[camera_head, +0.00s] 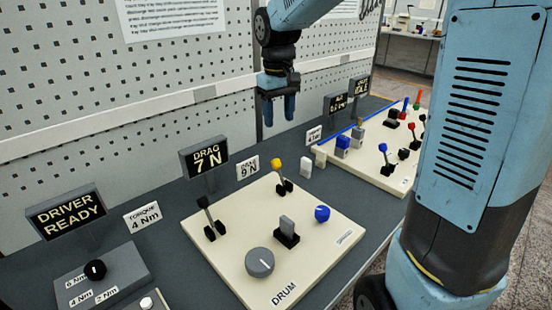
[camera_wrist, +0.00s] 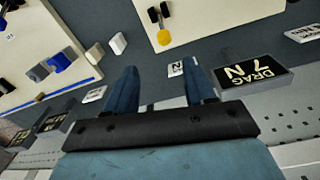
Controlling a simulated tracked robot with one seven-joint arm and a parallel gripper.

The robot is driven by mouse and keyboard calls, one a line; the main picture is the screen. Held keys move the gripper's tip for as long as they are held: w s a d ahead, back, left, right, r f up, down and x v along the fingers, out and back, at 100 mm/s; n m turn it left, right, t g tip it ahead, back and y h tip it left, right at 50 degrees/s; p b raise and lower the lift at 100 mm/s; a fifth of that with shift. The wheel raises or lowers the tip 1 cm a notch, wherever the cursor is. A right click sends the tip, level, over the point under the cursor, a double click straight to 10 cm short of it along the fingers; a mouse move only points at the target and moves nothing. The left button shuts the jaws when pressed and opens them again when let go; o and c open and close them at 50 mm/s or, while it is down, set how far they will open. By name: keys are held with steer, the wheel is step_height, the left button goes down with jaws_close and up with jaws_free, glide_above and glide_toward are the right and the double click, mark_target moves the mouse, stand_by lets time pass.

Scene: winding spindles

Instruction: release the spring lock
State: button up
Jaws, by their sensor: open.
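No label reading "spring lock" is legible, so I cannot tell which control it is. The cream DRUM panel (camera_head: 215,262) carries a black-handled lever (camera_head: 205,212), a yellow-tipped lever (camera_head: 279,172), a grey upright block on a black base (camera_head: 287,228), a blue knob (camera_head: 322,213) and a grey dial (camera_head: 260,262). My gripper (camera_head: 279,112) is open and empty, pointing down above the back of the bench. In the wrist view its fingers (camera_wrist: 160,88) are apart with grey bench between them. The yellow-tipped lever (camera_wrist: 163,36) shows beyond them.
A second cream panel (camera_head: 385,182) at right holds blue-and-grey blocks (camera_head: 343,142) and several red- and blue-knobbed levers. A white block (camera_head: 306,167) stands between panels. Displays read "DRAG 7 N" (camera_head: 206,157) and "DRIVER READY" (camera_head: 67,212). A pegboard wall (camera_head: 200,75) stands behind.

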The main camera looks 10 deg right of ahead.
mark_target(276, 164)
steer(key=f, duration=0.5)
steer(key=w+f, duration=0.1)
steer(key=f, duration=0.8)
steer(key=shift+w+a+f, duration=0.2)
steer(key=shift+a+f, duration=0.1)
steer(key=shift+f, duration=0.05)
steer(key=shift+c, duration=0.4)
jaws_close()
